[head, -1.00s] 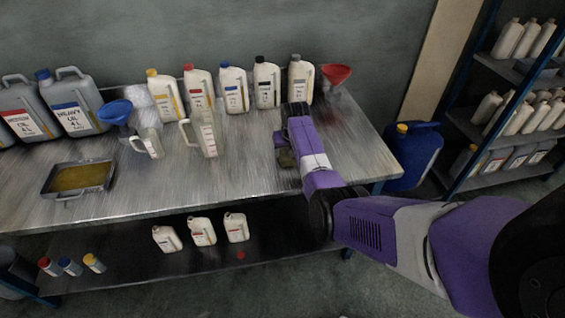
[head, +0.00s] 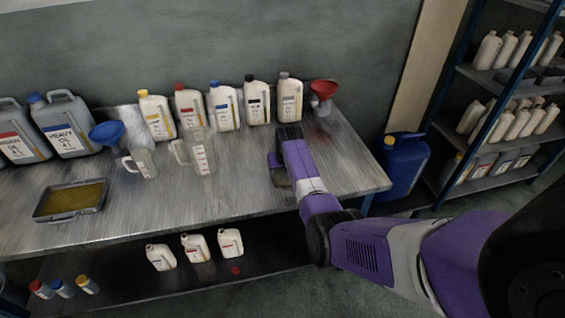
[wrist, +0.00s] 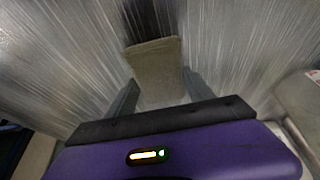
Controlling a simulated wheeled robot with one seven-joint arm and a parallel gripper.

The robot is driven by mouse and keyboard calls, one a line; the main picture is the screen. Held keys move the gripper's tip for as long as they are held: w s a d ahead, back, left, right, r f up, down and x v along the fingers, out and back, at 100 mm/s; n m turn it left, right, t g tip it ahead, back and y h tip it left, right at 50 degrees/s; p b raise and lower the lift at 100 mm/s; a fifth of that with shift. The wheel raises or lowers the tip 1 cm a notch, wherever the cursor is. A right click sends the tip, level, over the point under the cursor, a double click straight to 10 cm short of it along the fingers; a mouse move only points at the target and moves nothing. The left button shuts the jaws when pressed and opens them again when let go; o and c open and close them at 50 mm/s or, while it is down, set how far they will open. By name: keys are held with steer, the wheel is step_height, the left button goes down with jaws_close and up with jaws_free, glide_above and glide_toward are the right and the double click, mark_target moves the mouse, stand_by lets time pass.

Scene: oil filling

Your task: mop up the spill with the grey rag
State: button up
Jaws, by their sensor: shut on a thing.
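The grey rag (wrist: 158,65) is a flat greyish-brown cloth between my two fingers in the wrist view. My gripper (wrist: 160,92) is shut on it, low over the metal bench top. In the head view the rag (head: 281,178) is a small dull patch under my gripper (head: 278,171), toward the bench's right part, mostly hidden by my arm. A dark patch (wrist: 150,16) lies just beyond the rag in the wrist view. I cannot tell if it is the spill or a shadow or reflection. No other clear spill shows on the bench.
Several bottles (head: 225,108) and a red funnel (head: 324,88) line the bench's back. Clear jugs (head: 200,155), a blue funnel (head: 106,133) and an oil tray (head: 70,201) stand left. A blue can (head: 403,165) is beyond the right edge. The bench's front middle is clear.

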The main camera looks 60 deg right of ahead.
step_height(320, 180, up, 5)
steer(key=p, duration=0.4)
steer(key=shift+r, duration=1)
steer(key=shift+a, duration=0.1)
